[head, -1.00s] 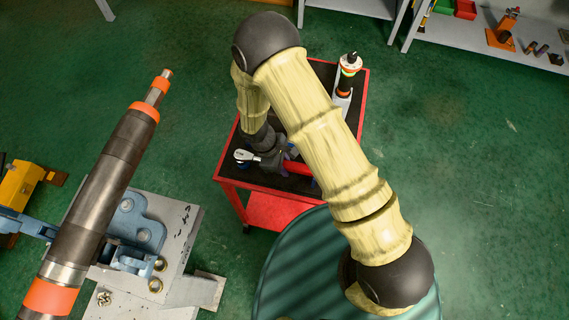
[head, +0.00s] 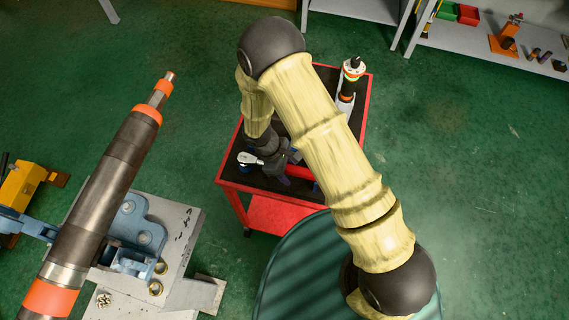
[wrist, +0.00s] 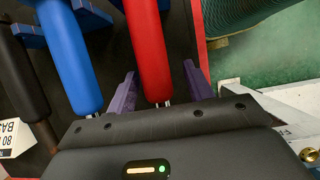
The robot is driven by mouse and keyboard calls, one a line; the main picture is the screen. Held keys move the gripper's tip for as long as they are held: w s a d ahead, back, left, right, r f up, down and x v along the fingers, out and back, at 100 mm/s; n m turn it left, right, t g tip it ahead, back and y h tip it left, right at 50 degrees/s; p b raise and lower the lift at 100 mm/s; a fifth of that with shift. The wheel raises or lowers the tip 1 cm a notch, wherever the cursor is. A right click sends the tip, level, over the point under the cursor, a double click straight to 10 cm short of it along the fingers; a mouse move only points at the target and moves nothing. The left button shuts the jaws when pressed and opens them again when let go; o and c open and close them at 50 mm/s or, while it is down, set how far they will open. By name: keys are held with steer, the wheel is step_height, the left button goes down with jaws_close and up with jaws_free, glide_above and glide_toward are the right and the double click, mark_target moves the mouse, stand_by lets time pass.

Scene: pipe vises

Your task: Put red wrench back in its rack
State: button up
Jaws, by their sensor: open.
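The red wrench shows its red handle (wrist: 147,45) in the wrist view, pointing toward my gripper. My gripper (wrist: 160,88) is open, with one purple finger on each side of the handle's end. I see no contact between fingers and handle. In the head view my gripper (head: 284,178) is low over the cart top, beside a stretch of the red handle (head: 301,172). Blue blocks (wrist: 93,14) of what looks like the rack lie beside and under the handles. The wrench's far end is out of the wrist view, so I cannot tell how it sits.
A blue handle (wrist: 70,50) and a black handle (wrist: 20,70) lie left of the red one. The red-framed cart (head: 228,184) bears a tool (head: 346,85) at its back right. A large pipe (head: 100,195) in a blue vise (head: 143,230) stands at left.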

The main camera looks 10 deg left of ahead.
steer(key=b+v, duration=0.3)
steer(key=v, duration=1.4)
steer(key=shift+r, duration=0.2)
steer(key=shift+a, duration=0.1)
steer(key=s+d+r+m+t+y, duration=0.1)
steer(key=d+r+m, duration=0.3)
steer(key=d+m, duration=0.4)
steer(key=s+d+r+m+t+y, duration=0.1)
steer(key=d+r+m, duration=0.4)
steer(key=d, duration=1.5)
steer(key=m+t+y, duration=0.1)
steer(key=m+y, duration=0.1)
steer(key=m, duration=0.2)
steer(key=shift+d+r+y, duration=0.25)
steer(key=shift+d+y, duration=0.05)
steer(key=shift+d, duration=0.1)
